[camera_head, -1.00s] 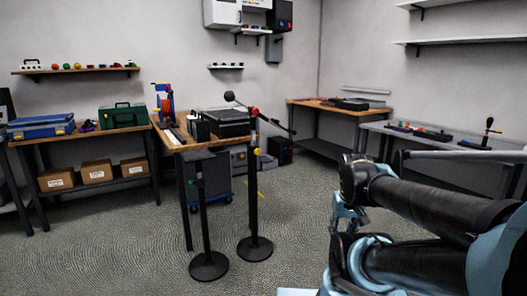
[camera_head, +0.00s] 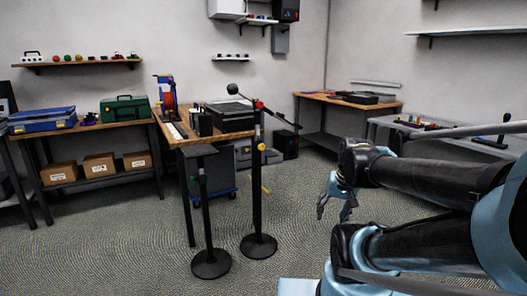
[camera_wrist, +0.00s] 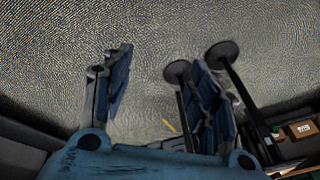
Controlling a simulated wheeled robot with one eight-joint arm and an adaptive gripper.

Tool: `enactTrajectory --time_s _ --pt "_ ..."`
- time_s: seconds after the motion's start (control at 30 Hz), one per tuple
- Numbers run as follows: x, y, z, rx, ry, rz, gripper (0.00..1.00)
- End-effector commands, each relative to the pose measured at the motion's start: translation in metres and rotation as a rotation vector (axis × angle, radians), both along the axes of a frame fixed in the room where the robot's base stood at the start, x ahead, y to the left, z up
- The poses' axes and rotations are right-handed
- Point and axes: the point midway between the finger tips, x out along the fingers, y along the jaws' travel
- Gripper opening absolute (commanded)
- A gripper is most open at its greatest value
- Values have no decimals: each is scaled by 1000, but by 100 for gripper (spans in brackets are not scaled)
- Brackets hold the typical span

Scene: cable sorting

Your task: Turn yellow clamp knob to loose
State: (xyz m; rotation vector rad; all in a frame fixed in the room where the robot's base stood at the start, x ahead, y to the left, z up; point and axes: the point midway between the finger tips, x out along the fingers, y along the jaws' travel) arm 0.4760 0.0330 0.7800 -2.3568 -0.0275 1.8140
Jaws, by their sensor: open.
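A small yellow knob (camera_head: 261,147) sits on the upright black pole of a floor stand (camera_head: 256,190). A red knob (camera_head: 260,105) is higher on this pole, where a slanted boom crosses it. The yellow knob is small, and its setting cannot be told. My gripper (camera_head: 332,213) is open and empty, to the right of the stand and lower than the yellow knob in the head view. In the wrist view my gripper (camera_wrist: 157,82) has its blue fingers wide apart over bare floor. The right finger partly hides two floor stands. I cannot make out the yellow knob there.
A second stand with a flat top (camera_head: 203,151) is left of the first. A wooden table (camera_head: 190,137) with a black case (camera_head: 230,115) is behind them. Another bench (camera_head: 345,105) stands at the back right. Patterned floor is free between my gripper and the stands.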

Motion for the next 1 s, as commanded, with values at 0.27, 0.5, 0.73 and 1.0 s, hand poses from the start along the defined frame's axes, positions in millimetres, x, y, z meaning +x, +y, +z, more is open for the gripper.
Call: enactTrajectory --time_s 0.27,0.5,0.73,1.0 --pt "80 50 28 264 -70 -190 54" --pt "148 90 49 506 -91 -365 54" --pt "212 123 65 747 -76 -537 54" --pt "284 154 76 1033 -15 -743 54"
